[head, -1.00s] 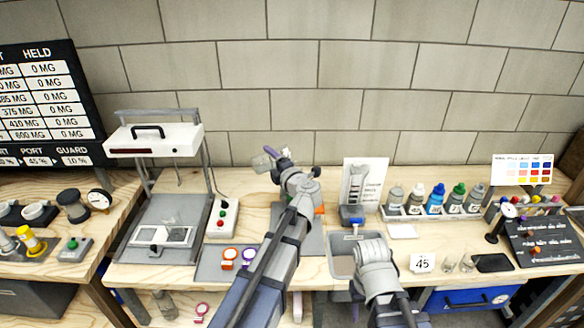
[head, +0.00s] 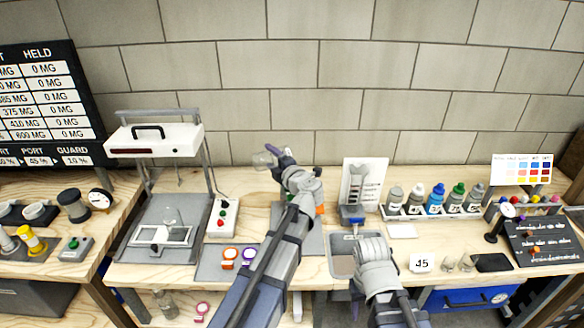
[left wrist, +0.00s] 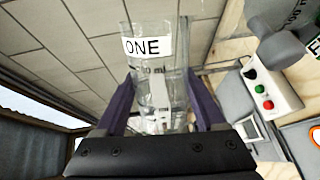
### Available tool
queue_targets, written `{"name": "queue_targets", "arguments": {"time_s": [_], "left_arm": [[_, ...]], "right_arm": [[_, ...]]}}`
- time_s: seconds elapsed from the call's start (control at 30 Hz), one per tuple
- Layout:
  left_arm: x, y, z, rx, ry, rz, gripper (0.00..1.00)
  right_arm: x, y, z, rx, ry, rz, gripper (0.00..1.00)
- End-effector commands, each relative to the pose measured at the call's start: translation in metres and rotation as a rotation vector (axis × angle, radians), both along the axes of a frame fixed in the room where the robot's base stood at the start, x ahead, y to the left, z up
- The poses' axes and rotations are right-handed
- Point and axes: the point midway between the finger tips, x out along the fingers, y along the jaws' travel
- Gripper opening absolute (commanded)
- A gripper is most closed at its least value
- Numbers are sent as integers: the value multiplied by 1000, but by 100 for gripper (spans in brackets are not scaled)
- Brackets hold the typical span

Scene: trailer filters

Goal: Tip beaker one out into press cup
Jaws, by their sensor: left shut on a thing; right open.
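My left gripper (head: 272,154) is shut on clear beaker one (head: 262,160), above the back of the bench. In the left wrist view the beaker (left wrist: 150,75) sits between the purple fingers, with its white "ONE" label facing the camera. In the head view it sticks out left of the gripper and looks tilted; its contents cannot be made out. I cannot pick out the press cup for sure; my left arm covers much of the grey plate (head: 277,215). My right gripper (head: 372,252) is low over the grey tray, its fingertips hidden behind the wrist.
A white-topped frame (head: 155,140) stands left, with a clear glass-like shape (head: 171,218) on its base. A button box (head: 222,216) is between it and my left arm.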

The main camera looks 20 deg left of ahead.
Motion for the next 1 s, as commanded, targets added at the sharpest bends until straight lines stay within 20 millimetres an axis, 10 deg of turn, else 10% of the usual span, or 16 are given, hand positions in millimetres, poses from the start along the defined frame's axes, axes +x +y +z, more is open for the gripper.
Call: {"name": "queue_targets", "arguments": {"time_s": [1.0], "left_arm": [[3,-3,7,79,78,0,3]], "right_arm": [[0,0,7,0,0,0,50]]}}
